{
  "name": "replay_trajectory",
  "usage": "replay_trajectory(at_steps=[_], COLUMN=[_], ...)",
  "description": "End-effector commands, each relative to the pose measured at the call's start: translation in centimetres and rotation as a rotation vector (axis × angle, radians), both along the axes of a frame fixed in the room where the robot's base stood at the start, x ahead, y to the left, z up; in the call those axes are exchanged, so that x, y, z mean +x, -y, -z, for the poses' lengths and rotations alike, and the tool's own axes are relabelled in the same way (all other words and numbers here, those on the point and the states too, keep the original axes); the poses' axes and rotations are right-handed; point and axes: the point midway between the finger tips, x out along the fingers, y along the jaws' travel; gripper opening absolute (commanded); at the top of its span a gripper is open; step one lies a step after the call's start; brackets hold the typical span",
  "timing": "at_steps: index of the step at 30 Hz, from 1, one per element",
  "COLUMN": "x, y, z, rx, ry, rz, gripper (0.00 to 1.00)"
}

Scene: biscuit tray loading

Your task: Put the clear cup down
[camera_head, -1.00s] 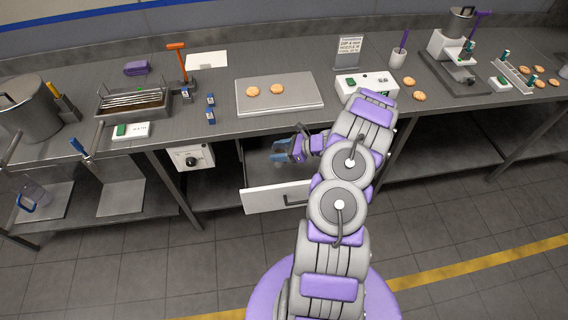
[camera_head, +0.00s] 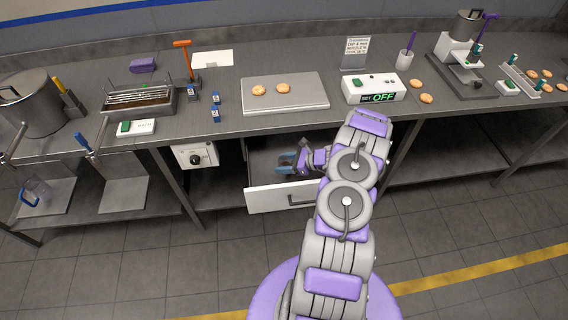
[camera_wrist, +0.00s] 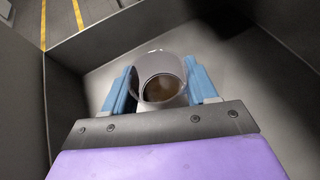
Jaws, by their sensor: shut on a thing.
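The clear cup (camera_wrist: 160,72) is between the two blue fingers of my gripper (camera_wrist: 161,88) in the wrist view. I look into its round mouth and see a brown bottom or contents. My gripper is shut on it. The cup and fingers are inside the open drawer (camera_wrist: 100,80), over its grey floor; I cannot tell whether the cup touches the floor. In the head view my gripper (camera_head: 288,162) reaches into the drawer (camera_head: 282,196) under the counter, and the cup is too small to make out there.
The drawer walls stand close around my gripper. On the counter above are a tray (camera_head: 300,104) with two biscuits and a white box reading "SET OFF" (camera_head: 372,88). A clear jug with a blue handle (camera_head: 38,190) is on the lower shelf at left.

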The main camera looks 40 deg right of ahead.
Motion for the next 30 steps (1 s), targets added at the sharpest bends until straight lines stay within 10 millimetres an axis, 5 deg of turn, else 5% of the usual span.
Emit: replay_trajectory(at_steps=[1,2,9,20,30], x=[0.0,0.0,0.0,-0.2,-4.8], y=[0.1,0.1,0.0,0.1,3.7], z=[0.2,0.2,0.1,-0.4,-3.1], rx=[0.001,0.001,0.000,-0.002,-0.002], ry=[-0.001,-0.001,0.000,0.000,0.000], rz=[0.000,0.000,0.000,0.001,0.004], gripper=[0.16,0.59,0.82,0.83,0.83])
